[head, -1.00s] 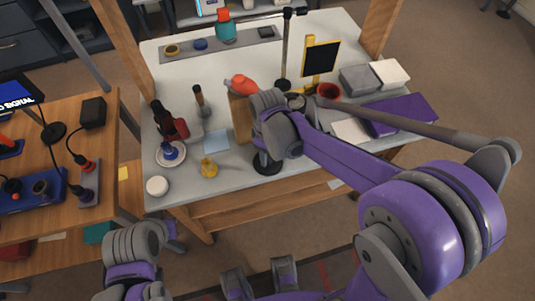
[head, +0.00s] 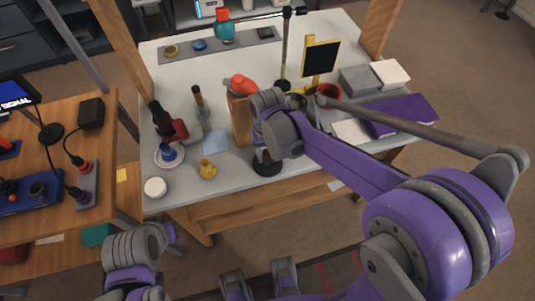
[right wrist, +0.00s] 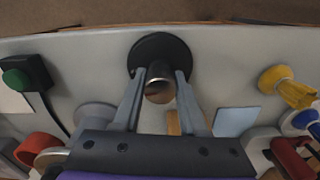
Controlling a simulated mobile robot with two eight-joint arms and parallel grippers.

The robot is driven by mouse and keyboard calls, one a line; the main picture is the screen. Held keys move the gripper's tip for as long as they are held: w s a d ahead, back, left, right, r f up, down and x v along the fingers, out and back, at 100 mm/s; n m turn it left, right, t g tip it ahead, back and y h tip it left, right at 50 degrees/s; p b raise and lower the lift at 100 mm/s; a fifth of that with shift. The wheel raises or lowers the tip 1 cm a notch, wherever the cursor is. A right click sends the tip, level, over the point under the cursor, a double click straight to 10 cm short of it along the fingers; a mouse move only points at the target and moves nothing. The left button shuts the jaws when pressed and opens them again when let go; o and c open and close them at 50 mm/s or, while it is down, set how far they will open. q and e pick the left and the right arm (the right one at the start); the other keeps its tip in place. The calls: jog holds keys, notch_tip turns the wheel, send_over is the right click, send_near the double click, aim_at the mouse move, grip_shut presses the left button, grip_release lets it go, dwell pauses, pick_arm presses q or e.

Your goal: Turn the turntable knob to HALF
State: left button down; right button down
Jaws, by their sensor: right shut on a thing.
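In the right wrist view, a round metal-topped knob (right wrist: 159,88) stands on a black round base (right wrist: 150,47) near the table edge. I read no marking on it, so its setting cannot be told. My right gripper (right wrist: 159,76) has one finger on each side of the knob and is shut on it. In the head view, the black base (head: 266,165) shows below my right gripper's wrist, which hides the knob and the fingertips. My left arm shows at the lower left of the head view, with its jaws out of sight.
A yellow object (head: 207,170), a white round thing (head: 155,187) and a blue sheet (head: 216,142) lie left of the base. A red cup (head: 329,94) and purple case (head: 401,114) are to the right. A green-button box (right wrist: 20,76) sits left in the wrist view.

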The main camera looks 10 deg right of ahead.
jog(key=shift+m, duration=0.6)
jog(key=shift+c, duration=2.2)
grip_release()
jog(key=shift+r, duration=0.15)
notch_tip(320, 180, up, 11)
jog(key=shift+f+p, duration=0.2)
jog(key=shift+p, duration=0.4)
